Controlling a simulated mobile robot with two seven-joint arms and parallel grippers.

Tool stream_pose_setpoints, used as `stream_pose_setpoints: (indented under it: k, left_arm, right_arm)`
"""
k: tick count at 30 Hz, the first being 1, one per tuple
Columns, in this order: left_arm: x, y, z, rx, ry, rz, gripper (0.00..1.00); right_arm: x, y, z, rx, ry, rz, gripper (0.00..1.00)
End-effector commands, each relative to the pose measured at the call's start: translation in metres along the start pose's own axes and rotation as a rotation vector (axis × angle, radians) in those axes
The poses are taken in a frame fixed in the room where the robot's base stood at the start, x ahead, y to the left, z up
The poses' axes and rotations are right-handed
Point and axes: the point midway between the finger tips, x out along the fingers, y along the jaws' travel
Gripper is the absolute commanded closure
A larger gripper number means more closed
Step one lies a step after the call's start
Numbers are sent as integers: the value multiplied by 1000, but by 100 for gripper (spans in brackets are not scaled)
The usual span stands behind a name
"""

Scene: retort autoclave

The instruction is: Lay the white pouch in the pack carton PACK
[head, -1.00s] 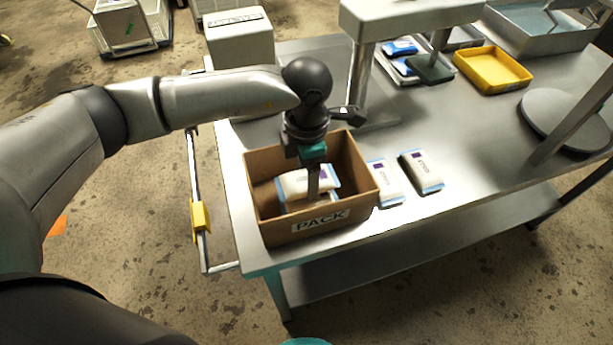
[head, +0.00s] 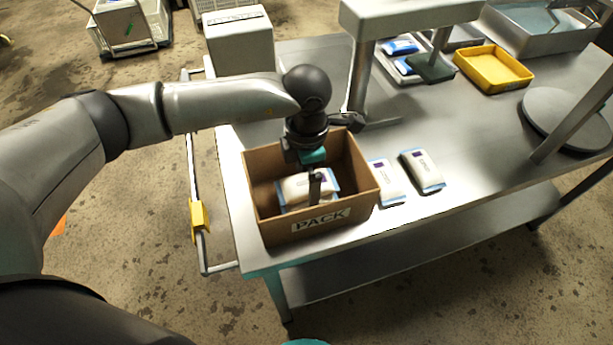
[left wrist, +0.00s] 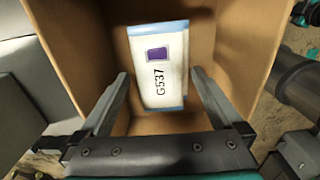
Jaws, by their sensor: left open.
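The pack carton PACK (head: 274,231) is an open brown box at the table's near left corner, its label facing the front. A white pouch (head: 292,190) with blue ends lies inside it. In the left wrist view the white pouch (left wrist: 158,75) shows a purple square and the print G537. My left gripper (head: 315,203) points down into the carton over the pouch. Its fingers (left wrist: 163,98) are spread with a gap between them, and the pouch shows beyond that gap. Whether they touch the pouch cannot be told. My right gripper cannot be made out.
Two more white pouches lie right of the carton, one close to its wall (head: 386,181) and one farther right (head: 422,171). A yellow tray (head: 493,69) and a grey round plate (head: 562,118) stand farther back. A scale-like post stands behind the carton.

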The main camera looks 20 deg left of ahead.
Motion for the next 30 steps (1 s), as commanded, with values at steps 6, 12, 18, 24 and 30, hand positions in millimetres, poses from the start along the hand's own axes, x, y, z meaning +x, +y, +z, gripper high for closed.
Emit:
stream_pose_setpoints:
  k: [6,12,18,24,30]
  left_arm:
    - [-11,1,0,0,-2,1,0]
    - [-55,1,1,1,-4,5,0]
    - [-97,1,0,0,-2,3,0]
    - [-121,0,0,0,-1,2,0]
    - [-126,0,0,0,0,0,0]
  right_arm:
    - [-8,0,0,0,0,0,100]
    - [-9,0,0,-1,0,0,100]
    - [-10,0,-1,-1,0,0,100]
    - [-11,0,-1,0,0,0,100]
    - [-11,0,-1,0,-1,0,100]
